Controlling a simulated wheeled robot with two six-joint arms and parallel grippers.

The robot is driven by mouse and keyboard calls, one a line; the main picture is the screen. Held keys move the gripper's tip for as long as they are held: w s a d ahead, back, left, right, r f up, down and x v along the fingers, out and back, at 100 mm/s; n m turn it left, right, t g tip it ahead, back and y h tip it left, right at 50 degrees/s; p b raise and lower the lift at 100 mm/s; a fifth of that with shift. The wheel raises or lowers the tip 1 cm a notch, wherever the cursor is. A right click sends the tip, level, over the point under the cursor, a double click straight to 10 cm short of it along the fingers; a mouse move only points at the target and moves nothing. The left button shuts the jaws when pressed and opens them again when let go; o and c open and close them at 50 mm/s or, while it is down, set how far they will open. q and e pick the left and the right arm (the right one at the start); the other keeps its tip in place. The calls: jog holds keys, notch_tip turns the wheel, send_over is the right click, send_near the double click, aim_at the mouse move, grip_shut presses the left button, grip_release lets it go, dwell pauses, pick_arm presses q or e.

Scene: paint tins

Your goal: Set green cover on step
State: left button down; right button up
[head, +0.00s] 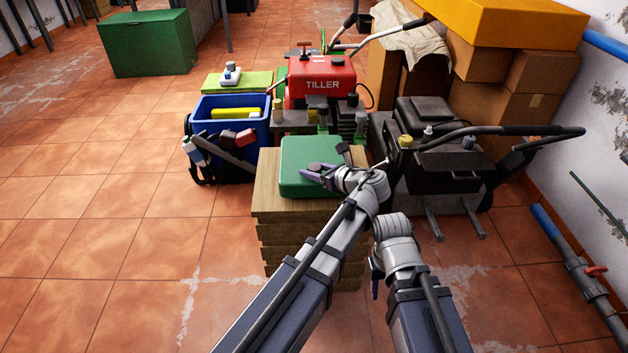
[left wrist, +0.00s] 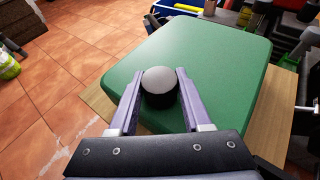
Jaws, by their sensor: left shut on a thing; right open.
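The green cover (head: 298,184) lies flat over the top of a wooden step (head: 268,196) made of stacked boards. I cannot tell whether it touches the wood or hovers just above it. In the left wrist view the cover (left wrist: 215,75) fills the middle, with bare wood (left wrist: 275,135) showing at its right. My left gripper (head: 322,172) is shut on the cover's dark, grey-topped knob; the knob (left wrist: 160,88) shows between the fingers in the left wrist view. My right gripper (head: 375,278) is open and empty, low beside the step's right side.
A red tiller (head: 322,82) stands behind the step. A blue tool bucket (head: 200,115) is at its left, and a dark machine with handlebars (head: 440,165) at its right. Cardboard boxes (head: 515,115) line the right wall.

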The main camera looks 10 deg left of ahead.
pick_arm(q)
jog(key=shift+f+b, duration=0.35)
jog(key=shift+f, duration=0.5)
pick_arm(e)
jog(key=shift+f, duration=0.85)
pick_arm(q)
jog(key=shift+f, duration=0.2)
jog(key=shift+c, duration=1.8)
grip_release()
jog(key=shift+r, duration=0.1)
pick_arm(e)
jog(key=shift+f, duration=0.1)
